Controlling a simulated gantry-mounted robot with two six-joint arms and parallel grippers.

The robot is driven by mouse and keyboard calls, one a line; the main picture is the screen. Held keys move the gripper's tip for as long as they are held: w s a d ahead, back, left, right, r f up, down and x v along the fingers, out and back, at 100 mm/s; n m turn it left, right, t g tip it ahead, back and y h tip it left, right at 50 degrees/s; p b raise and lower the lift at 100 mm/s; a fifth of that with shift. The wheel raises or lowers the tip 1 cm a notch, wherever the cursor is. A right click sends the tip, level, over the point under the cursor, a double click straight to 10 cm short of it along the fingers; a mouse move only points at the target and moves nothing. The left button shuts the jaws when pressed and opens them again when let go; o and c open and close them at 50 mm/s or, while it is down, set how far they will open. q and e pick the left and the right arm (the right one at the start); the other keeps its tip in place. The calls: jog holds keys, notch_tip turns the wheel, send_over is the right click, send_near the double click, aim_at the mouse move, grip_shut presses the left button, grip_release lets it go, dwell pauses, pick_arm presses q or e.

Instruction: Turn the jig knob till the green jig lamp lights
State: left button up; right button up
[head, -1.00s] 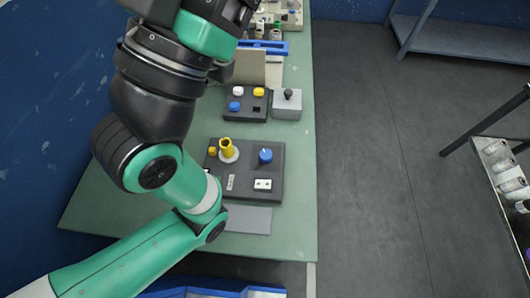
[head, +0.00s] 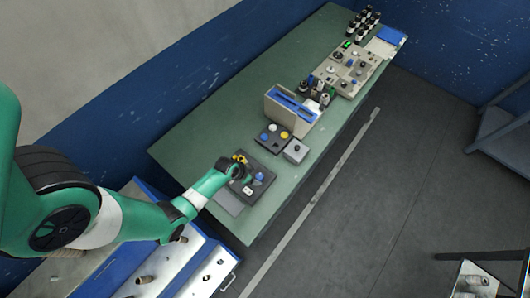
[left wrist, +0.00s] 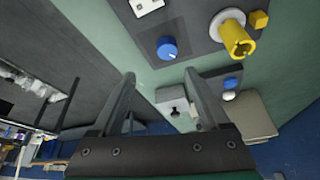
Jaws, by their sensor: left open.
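A dark panel (head: 268,166) lies on the green bench, with a blue knob (head: 260,177) on it. In the left wrist view the blue knob (left wrist: 167,48) has a white mark on top. A yellow hollow post (left wrist: 236,40) on a white collar and a small yellow block (left wrist: 259,19) are on the same panel. My left gripper (left wrist: 160,78) is open and empty, its fingers apart from the blue knob. In the head view the end of my left arm covers part of the panel. I cannot tell which part is the jig lamp. My right gripper is not in view.
Beyond the panel are a box with coloured buttons (head: 270,134), a grey box with a black knob (head: 296,150) and a beige holder (head: 291,108). A board (head: 366,66) with several knobs and a small green light (head: 346,44) is farther back. Bare bench (head: 205,110) lies left.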

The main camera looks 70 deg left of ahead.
aim_at(259, 177)
pick_arm(q)
jog(key=b+x, duration=0.2)
jog(key=x, duration=0.1)
jog(key=b+x, duration=0.2)
jog(key=x, duration=0.1)
jog(key=a+b+x, duration=0.1)
jog(key=b+x, duration=0.1)
jog(key=x, duration=0.1)
jog(key=shift+s+a+f, duration=0.1)
jog(key=shift+s+f, duration=0.1)
jog(key=shift+f, duration=0.15)
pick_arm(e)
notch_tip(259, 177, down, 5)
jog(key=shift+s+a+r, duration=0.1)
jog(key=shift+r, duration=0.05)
pick_arm(q)
grip_shut()
